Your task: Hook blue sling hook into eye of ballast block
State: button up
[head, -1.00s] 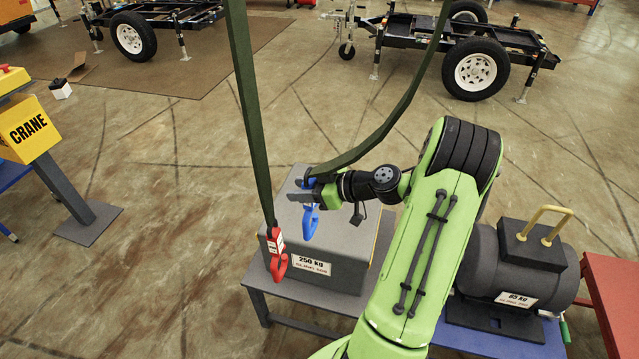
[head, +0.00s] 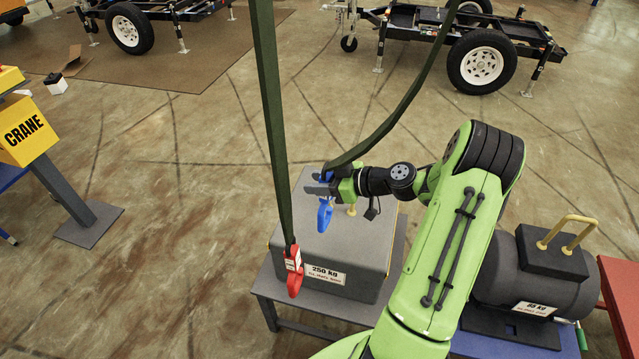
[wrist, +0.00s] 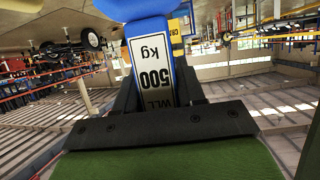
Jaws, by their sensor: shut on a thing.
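My gripper (head: 322,185) is shut on the blue sling hook (head: 325,214), which hangs from a green sling (head: 385,125). The hook points down in front of the ballast block (head: 335,240), a grey block marked 250 kg, as seen from the head. A small part of a yellow eye (head: 351,210) shows on the block's top, just right of the hook. I cannot tell the gap between hook and eye. In the wrist view the hook's blue body with its 500 kg label (wrist: 153,75) sits between the dark fingers; its tip is out of view.
A red hook (head: 294,278) hangs on another green sling (head: 272,110) in front of the block's left side. A dark cylinder weight marked 65 kg (head: 530,290) with a yellow handle stands to the right. A yellow crane stand (head: 27,130) is at left. Open floor lies between.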

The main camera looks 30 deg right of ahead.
jog(key=shift+w+d+r+p, duration=0.1)
jog(key=shift+w+d+p, duration=0.15)
jog(key=shift+w+d, duration=1.25)
jog(key=shift+w+d+f+p, duration=0.15)
jog(key=shift+w+d, duration=0.8)
jog(key=shift+d, duration=1)
jog(key=shift+w+d+r+p, duration=0.15)
jog(key=shift+w+d+p, duration=0.15)
jog(key=shift+w+d, duration=1.2)
jog(key=shift+s+d, duration=0.25)
jog(key=shift+s, duration=0.1)
jog(key=shift+f+b, duration=0.85)
jog(key=shift+b, duration=0.05)
jog(key=o, duration=1.2)
jog(key=shift+o, duration=0.2)
jog(key=shift+s, duration=0.1)
